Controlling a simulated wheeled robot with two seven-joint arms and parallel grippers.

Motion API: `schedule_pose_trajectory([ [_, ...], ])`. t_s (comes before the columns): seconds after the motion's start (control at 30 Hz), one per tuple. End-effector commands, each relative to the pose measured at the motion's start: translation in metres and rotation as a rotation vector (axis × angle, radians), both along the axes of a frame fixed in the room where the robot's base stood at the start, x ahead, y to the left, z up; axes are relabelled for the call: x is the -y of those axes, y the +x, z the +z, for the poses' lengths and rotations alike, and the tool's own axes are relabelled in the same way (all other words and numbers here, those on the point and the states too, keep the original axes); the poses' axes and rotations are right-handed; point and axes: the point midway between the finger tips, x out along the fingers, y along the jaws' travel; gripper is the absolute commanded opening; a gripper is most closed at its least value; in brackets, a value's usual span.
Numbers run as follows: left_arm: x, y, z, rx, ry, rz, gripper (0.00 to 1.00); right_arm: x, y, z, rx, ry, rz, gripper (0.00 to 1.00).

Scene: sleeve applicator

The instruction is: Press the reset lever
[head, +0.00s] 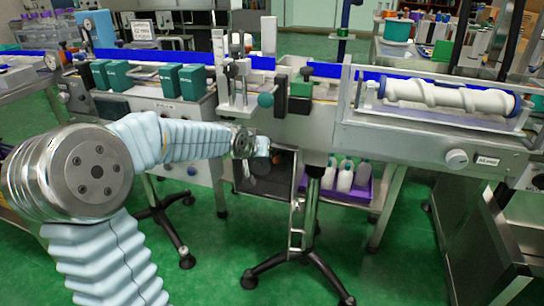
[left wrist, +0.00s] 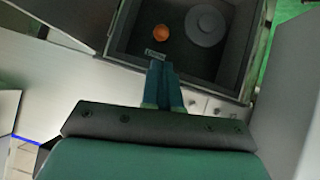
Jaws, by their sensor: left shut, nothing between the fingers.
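In the left wrist view an open dark box (left wrist: 225,62) holds an orange round knob (left wrist: 162,32) and a grey disc (left wrist: 205,26) to its right. A small pale label (left wrist: 155,59), too blurred to read, sits below the knob. The knob may be the end of the reset lever; I cannot tell for sure. My left gripper (left wrist: 161,72) is shut and empty, its teal fingertips at the near edge of the box in the picture, apart from the knob. My right gripper is not in view.
The conveyor machine (head: 400,135) with a white screw roller (head: 450,97) runs along the top. Below, a purple crate (head: 352,190) holds white bottles. Black stand legs (head: 310,262) reach the green floor.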

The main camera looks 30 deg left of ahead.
Motion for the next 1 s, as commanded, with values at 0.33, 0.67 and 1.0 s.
schedule_pose_trajectory([
  [0.33, -0.005, 0.044, -0.038, -0.002, 0.001, 0.001, 0.0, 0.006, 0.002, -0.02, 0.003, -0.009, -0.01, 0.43],
  [0.67, -0.005, 0.052, -0.042, 0.0, -0.001, 0.001, 0.0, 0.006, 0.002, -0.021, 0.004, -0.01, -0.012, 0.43],
  [1.0, -0.005, 0.052, -0.046, 0.0, -0.001, -0.001, 0.0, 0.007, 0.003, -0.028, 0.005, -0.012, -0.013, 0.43],
])
